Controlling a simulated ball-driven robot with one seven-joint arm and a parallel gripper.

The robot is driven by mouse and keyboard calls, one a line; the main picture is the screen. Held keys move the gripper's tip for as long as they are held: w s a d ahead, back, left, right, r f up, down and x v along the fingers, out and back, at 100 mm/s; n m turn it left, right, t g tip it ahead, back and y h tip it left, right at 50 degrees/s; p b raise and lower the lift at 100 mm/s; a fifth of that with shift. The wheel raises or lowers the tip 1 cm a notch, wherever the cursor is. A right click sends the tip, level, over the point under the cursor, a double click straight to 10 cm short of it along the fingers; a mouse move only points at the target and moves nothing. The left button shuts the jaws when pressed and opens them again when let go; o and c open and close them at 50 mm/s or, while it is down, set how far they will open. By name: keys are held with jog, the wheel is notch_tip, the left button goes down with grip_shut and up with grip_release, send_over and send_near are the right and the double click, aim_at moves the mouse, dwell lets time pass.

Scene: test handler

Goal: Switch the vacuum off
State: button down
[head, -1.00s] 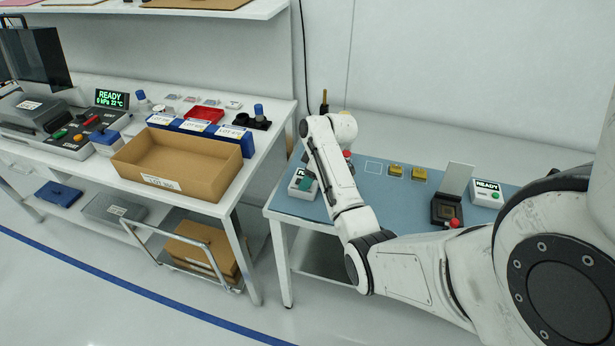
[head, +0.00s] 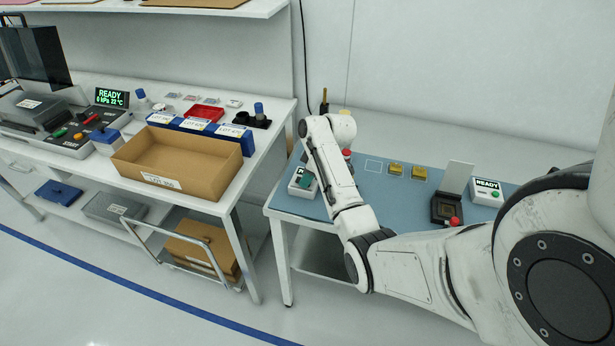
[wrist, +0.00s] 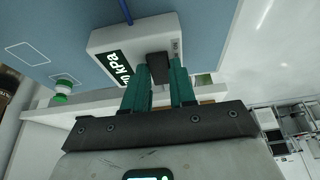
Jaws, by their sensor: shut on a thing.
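The vacuum unit looks like a small white box (head: 296,190) at the left end of the blue-topped bench, partly hidden by my arm. In the wrist view the white box (wrist: 118,40) has a dark display with "kPa" in light letters; its reading is cut off. A black switch or knob (wrist: 158,66) stands out from the box. My gripper (wrist: 160,78) has green fingers, one on each side of this black part, shut on it. In the head view my gripper (head: 307,181) shows only as a bit of green at the box.
The blue bench top (head: 385,210) holds yellow parts (head: 396,169), a dark open-lidded fixture (head: 446,208) and a white READY box (head: 487,191). A red button (head: 347,153) is just behind my arm. A blue cord (wrist: 126,12) runs at the white box. A cardboard tray (head: 172,190) stands on the left bench.

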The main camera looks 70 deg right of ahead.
jog(key=shift+w+r+g, duration=0.1)
jog(key=shift+w+g, duration=0.2)
jog(key=shift+g, duration=0.3)
jog(key=shift+w+g, duration=0.25)
jog(key=shift+g, duration=1.05)
jog(key=c, duration=0.9)
grip_release()
jog(key=shift+r, duration=0.1)
jog(key=r, duration=1)
jog(key=shift+s+r, duration=0.3)
jog(key=shift+s, duration=0.05)
